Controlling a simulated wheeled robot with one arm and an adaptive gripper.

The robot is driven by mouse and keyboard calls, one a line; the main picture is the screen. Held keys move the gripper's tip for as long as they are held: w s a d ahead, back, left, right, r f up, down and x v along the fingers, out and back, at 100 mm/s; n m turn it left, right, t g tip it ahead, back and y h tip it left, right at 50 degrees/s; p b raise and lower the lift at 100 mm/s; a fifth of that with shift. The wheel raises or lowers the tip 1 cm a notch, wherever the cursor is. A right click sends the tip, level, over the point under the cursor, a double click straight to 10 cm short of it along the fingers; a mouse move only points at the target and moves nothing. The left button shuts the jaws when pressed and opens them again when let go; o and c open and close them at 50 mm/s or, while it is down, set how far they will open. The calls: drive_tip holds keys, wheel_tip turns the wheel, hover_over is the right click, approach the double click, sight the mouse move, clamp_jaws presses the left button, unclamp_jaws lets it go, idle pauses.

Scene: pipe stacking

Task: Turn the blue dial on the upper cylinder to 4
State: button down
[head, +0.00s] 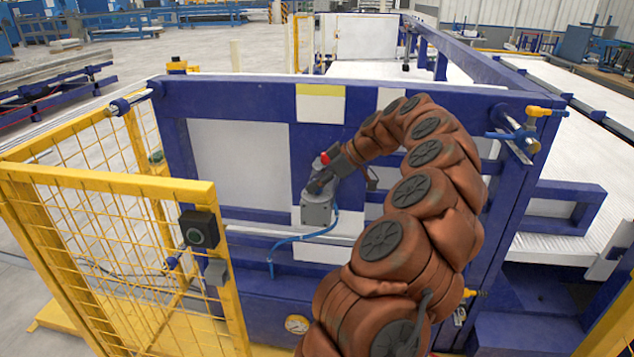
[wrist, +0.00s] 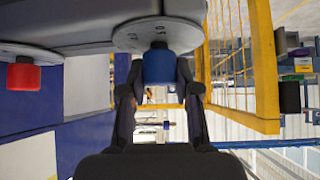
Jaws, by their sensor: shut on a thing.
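In the wrist view the blue dial (wrist: 158,64) sits on a round grey plate (wrist: 128,36) of a grey body. My gripper (wrist: 160,75) has one finger on each side of the dial and is shut on it. A red knob (wrist: 23,75) sits on another grey plate at the left. In the head view the red knob (head: 325,158) shows beside my gripper (head: 320,186), above a grey box-shaped fitting (head: 317,213). The blue dial is hidden there by my arm and gripper.
A blue machine frame (head: 230,95) with white panels stands behind the fitting. An open yellow mesh gate (head: 215,270) with a black box (head: 199,229) is at the left. A blue hose (head: 300,239) runs from the fitting to the lower left.

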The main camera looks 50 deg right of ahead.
drive_tip(key=shift+f+m+b, duration=0.2)
drive_tip(key=shift+m+b, duration=0.1)
drive_tip(key=shift+b, duration=0.45)
drive_tip(key=m+h+b, duration=0.1)
drive_tip(key=b, duration=0.1)
drive_tip(key=m+h+b, duration=0.1)
drive_tip(key=b, duration=0.1)
drive_tip(key=shift+f+t+b, duration=0.25)
drive_tip(key=shift+t+b, duration=0.15)
drive_tip(key=m+h+b, duration=0.4)
drive_tip(key=m+b, duration=0.1)
drive_tip(key=b, duration=0.3)
drive_tip(key=shift+m, duration=0.4)
drive_tip(key=m+h+b, duration=0.1)
drive_tip(key=m, duration=0.1)
drive_tip(key=m+g+h+b, duration=0.1)
drive_tip(key=m+h+b, duration=0.2)
drive_tip(key=shift+r+m+g, duration=0.25)
drive_tip(key=shift+m+g, duration=0.15)
drive_tip(key=shift+r+m+g+h+b, duration=0.1)
drive_tip(key=shift+m+g+h+b, duration=0.7)
drive_tip(key=shift+m, duration=0.6)
drive_tip(key=shift+r+m+g+h+b, duration=0.1)
drive_tip(key=shift+m+g+h+b, duration=0.45)
drive_tip(key=shift+m+g, duration=0.65)
drive_tip(key=shift+m, duration=0.3)
drive_tip(key=c, duration=0.8)
unclamp_jaws()
